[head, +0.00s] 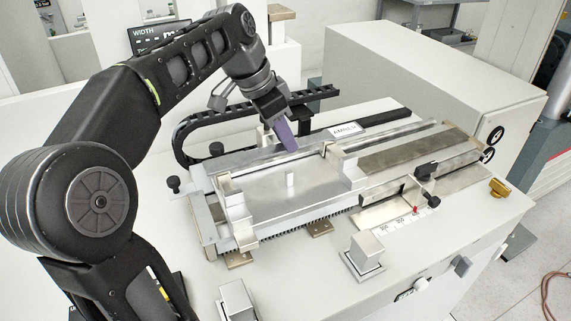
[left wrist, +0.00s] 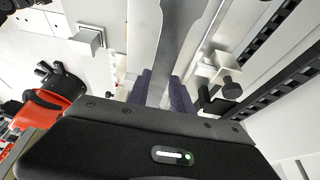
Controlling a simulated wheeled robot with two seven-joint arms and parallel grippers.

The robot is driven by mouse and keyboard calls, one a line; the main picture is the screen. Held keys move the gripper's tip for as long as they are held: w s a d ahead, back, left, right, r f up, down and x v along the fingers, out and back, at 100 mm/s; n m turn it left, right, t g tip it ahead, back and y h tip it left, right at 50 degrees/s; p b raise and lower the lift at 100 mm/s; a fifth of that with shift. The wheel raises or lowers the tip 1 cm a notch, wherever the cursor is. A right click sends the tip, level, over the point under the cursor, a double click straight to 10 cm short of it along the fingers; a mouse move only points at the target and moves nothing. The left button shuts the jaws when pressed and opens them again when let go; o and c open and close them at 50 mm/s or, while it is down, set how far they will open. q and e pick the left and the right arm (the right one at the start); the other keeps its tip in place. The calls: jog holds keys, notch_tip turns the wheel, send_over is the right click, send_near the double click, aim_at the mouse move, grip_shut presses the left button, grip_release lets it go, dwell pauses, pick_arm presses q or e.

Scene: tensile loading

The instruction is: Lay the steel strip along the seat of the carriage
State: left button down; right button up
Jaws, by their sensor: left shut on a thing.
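My left gripper (head: 287,137), with purple fingers, comes down from the upper left over the back side of the metal carriage (head: 245,208). In the left wrist view its fingers (left wrist: 162,90) are shut on the steel strip (left wrist: 172,50). The strip is flat and grey, narrower in the middle, and runs away from the fingers toward the top of the picture. I cannot clearly make out the strip in the head view. The carriage has a flat bright plate between raised end blocks; whether the strip touches it I cannot tell. My right gripper is not in view.
A black cable chain (head: 215,117) curves behind the carriage. Two square metal posts (head: 367,250) stand at the front of the bench. A large pale cabinet (head: 420,80) is at the back right. An orange-red and black object (left wrist: 45,110) shows in the left wrist view.

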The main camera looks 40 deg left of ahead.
aim_at(290, 171)
pick_arm(q)
jog(key=shift+f, duration=1.2)
notch_tip(290, 171, down, 4)
jog(key=shift+r, duration=0.25)
jog(key=shift+f, duration=0.15)
jog(key=shift+f, duration=0.2)
jog(key=c, duration=1.1)
grip_release()
jog(key=shift+r, duration=0.15)
